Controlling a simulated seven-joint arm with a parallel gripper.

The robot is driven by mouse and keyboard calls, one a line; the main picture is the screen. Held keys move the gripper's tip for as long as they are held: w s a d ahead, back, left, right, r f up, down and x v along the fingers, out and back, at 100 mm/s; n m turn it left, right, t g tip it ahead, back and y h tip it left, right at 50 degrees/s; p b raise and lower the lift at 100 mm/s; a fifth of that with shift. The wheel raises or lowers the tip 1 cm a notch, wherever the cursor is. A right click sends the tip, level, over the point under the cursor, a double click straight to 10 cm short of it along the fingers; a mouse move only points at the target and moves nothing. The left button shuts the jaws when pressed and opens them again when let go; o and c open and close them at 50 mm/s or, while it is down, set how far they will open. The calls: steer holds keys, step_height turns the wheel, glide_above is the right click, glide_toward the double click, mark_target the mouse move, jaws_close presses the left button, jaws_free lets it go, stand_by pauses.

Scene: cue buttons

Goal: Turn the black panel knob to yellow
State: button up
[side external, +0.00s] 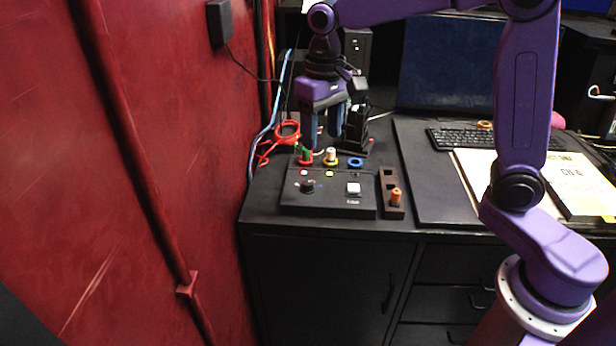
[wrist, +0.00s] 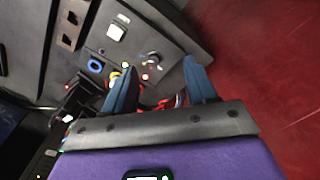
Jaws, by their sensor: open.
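The black panel (side external: 330,205) lies on the desk. Its black knob (side external: 307,186) is on the left front part and shows in the wrist view (wrist: 153,58), beyond the fingertips. Which way the knob points is too small to tell. A red light (side external: 304,173) and a yellow light (side external: 329,173) are lit behind it. A white button (side external: 353,188) is at the right. Behind are a green peg (side external: 305,154) at a red ring, a pale peg (side external: 331,154) at a yellow ring, and an empty blue ring (side external: 355,162). My gripper (side external: 324,134) is open and empty above the panel's back edge, apart from the knob.
A dark rack (side external: 388,174) with an orange peg (side external: 396,196) stands right of the panel. A red wall (side external: 180,120) is close on the left. Red cable (side external: 288,132) lies behind the panel. A keyboard (side external: 465,138) and papers (side external: 540,180) are further right.

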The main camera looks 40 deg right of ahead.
mark_target(308, 182)
steer(key=w+d+m, duration=0.2)
steer(key=w+m, duration=0.2)
steer(key=w, duration=0.3)
step_height(308, 182, down, 17)
steer(key=shift+d+r, duration=0.15)
stand_by(0.3)
steer(key=c, duration=1.1)
